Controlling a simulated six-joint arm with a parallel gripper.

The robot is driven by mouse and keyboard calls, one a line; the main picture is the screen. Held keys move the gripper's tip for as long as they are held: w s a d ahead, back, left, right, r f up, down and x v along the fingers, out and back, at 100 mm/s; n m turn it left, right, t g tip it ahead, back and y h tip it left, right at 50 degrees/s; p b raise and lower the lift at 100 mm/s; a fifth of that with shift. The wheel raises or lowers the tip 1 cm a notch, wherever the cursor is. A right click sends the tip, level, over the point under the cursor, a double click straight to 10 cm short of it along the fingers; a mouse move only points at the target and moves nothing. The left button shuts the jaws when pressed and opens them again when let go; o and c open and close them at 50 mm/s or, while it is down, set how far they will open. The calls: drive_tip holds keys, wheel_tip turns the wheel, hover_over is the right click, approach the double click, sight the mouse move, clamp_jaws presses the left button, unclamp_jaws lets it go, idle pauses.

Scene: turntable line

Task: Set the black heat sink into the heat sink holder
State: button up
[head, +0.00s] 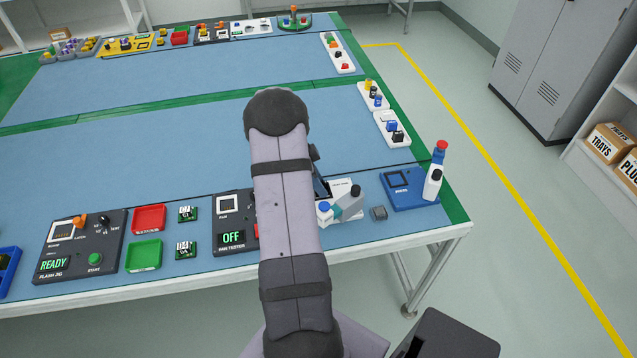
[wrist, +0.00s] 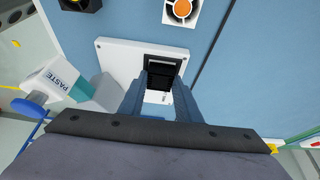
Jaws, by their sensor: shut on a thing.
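The heat sink holder is a white plate (wrist: 115,55) with a dark square opening, seen in the wrist view. In the head view the white plate (head: 343,185) shows just right of my arm. My gripper (wrist: 161,78) is over that opening, shut on the black heat sink (wrist: 161,75). The heat sink is at the opening between the fingertips; whether it rests on the bottom I cannot tell. In the head view my arm hides most of the gripper (head: 321,188) and the heat sink.
A paste bottle (wrist: 48,80) lies close left of the holder. The fan tester (head: 230,215) is left of my arm.

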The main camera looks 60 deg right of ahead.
drive_tip(key=shift+f, duration=0.1)
idle(0.3)
drive_tip(key=o, duration=1.1)
drive_tip(key=b+v, duration=0.2)
drive_tip(key=v, duration=0.5)
drive_tip(key=shift+w, duration=0.1)
